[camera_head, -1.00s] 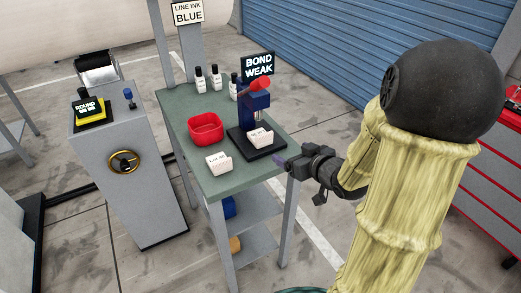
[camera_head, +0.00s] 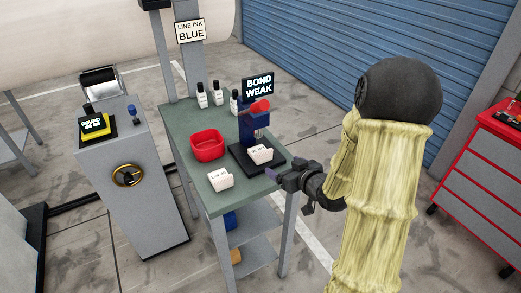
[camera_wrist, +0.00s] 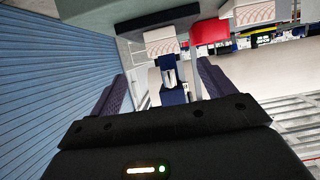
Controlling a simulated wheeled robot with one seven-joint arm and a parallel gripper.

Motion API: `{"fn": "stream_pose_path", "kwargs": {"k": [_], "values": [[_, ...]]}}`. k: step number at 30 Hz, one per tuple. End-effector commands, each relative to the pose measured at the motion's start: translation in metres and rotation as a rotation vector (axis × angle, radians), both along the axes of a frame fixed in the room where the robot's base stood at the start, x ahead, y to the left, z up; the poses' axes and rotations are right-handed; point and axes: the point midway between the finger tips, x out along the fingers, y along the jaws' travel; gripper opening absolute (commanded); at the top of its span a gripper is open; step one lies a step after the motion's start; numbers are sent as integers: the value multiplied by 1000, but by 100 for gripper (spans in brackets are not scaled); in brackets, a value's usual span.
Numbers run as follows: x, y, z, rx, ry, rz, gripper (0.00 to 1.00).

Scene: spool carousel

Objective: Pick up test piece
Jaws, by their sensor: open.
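A white lettered piece (camera_head: 260,154) rests on the dark base of a blue press (camera_head: 252,125) with a red knob. A second white lettered piece (camera_head: 220,179) lies on the green table near its front edge. I cannot tell which one is the test piece. My gripper (camera_head: 271,173) is at the table's right edge, just right of the press base, open and empty. In the wrist view, my open fingers (camera_wrist: 165,88) stand apart, with the press piece (camera_wrist: 160,41) beyond them and the other piece (camera_wrist: 255,12) off to the right. My gripper touches neither piece.
A red bin (camera_head: 207,145) and several white bottles (camera_head: 217,92) stand on the green table (camera_head: 180,125). A "BOND WEAK" sign (camera_head: 258,87) is above the press. A grey console (camera_head: 140,180) stands left, a red cabinet (camera_head: 485,165) right.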

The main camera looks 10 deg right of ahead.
Motion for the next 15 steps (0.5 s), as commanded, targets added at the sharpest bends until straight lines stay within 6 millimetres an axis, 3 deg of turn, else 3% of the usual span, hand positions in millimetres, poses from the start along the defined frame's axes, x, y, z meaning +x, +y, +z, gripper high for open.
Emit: {"fn": "stream_pose_path", "kwargs": {"k": [9,15], "values": [[50,18,-23,0,2,3,82],[73,24,-33,1,0,2,82]]}}
